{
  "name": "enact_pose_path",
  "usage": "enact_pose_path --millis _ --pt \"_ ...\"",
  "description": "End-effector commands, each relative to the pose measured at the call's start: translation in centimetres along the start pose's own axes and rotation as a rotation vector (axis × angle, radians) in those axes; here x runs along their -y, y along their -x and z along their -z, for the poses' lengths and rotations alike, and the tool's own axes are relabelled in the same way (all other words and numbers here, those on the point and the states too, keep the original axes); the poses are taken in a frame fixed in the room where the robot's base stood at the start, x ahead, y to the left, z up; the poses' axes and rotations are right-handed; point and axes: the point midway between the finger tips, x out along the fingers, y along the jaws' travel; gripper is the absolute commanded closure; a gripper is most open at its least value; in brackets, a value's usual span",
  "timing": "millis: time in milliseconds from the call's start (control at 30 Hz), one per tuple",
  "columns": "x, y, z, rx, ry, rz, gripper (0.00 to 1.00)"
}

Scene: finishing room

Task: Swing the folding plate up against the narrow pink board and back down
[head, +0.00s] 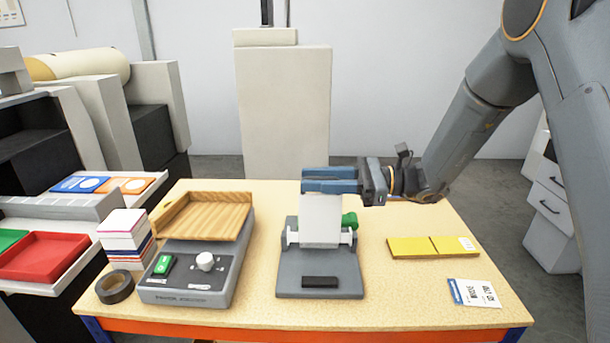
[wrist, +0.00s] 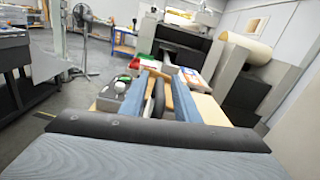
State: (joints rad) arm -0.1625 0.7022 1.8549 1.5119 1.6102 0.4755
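The folding plate (head: 320,222) is a pale plate standing nearly upright on a dark grey hinged base (head: 290,278), with a green knob (head: 349,220) at its right. My gripper (head: 330,180) has blue fingers, lies level and points left across the plate's top edge. The lower finger seems to cover that edge. In the wrist view my fingers (wrist: 161,90) are apart, with a slim dark shape (wrist: 157,97) between them; I cannot tell what it is or whether it is touched. I cannot make out a narrow pink board.
A grey device with a wooden tray (head: 205,218) and control knobs stands left of the base, beside a tape roll (head: 115,286) and a stack of pads (head: 125,235). A yellow board (head: 432,247) and a label card (head: 474,293) lie right. Table between them is free.

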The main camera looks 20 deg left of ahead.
Motion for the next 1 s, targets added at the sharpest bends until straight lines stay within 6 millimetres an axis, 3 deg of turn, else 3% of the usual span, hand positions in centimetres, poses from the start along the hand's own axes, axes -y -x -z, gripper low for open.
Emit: enact_pose_path --millis 200,500,533,700,1000 --pt "0.0 -2.1 0.0 0.000 0.000 -0.001 0.71" --pt "0.0 -2.4 0.1 0.000 0.001 0.001 0.71" --pt "0.0 -2.4 0.1 0.000 0.001 0.001 0.73" --pt "0.0 -2.4 0.0 -0.001 0.001 0.001 1.00" --pt "0.0 -2.6 0.0 0.000 0.007 -0.002 1.00"
